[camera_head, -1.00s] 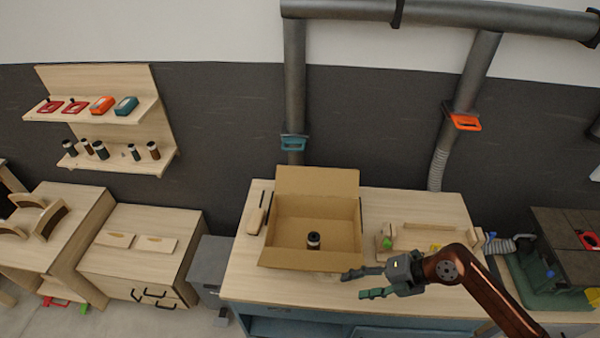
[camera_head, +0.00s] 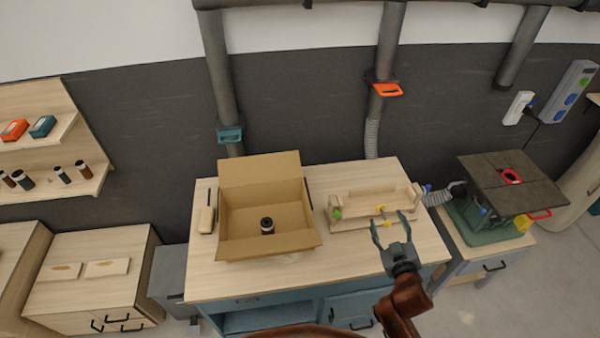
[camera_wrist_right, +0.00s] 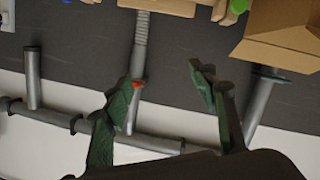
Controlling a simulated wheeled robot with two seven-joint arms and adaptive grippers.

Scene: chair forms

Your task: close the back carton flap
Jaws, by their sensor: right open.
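An open cardboard carton (camera_head: 237,240) stands on the wooden workbench. Its back flap (camera_head: 259,169) stands up and leans back at the far side. A front flap (camera_head: 268,245) hangs outward toward me, and a flap shows at the right side. A dark bottle-like item with a light top (camera_head: 267,226) stands inside the carton. My right gripper (camera_head: 393,221) is open and empty, right of the carton and in front of the wooden holder. In the right wrist view its green fingers (camera_wrist_right: 165,95) are apart, with the carton (camera_wrist_right: 285,30) at the upper right. My left gripper is not in view.
A wooden holder (camera_head: 372,199) with small coloured parts sits on the bench's right side. A wooden block with a dark rod (camera_head: 207,219) lies left of the carton. Pipes with teal (camera_head: 230,135) and orange (camera_head: 387,89) handles rise behind. A machine table (camera_head: 511,182) stands right.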

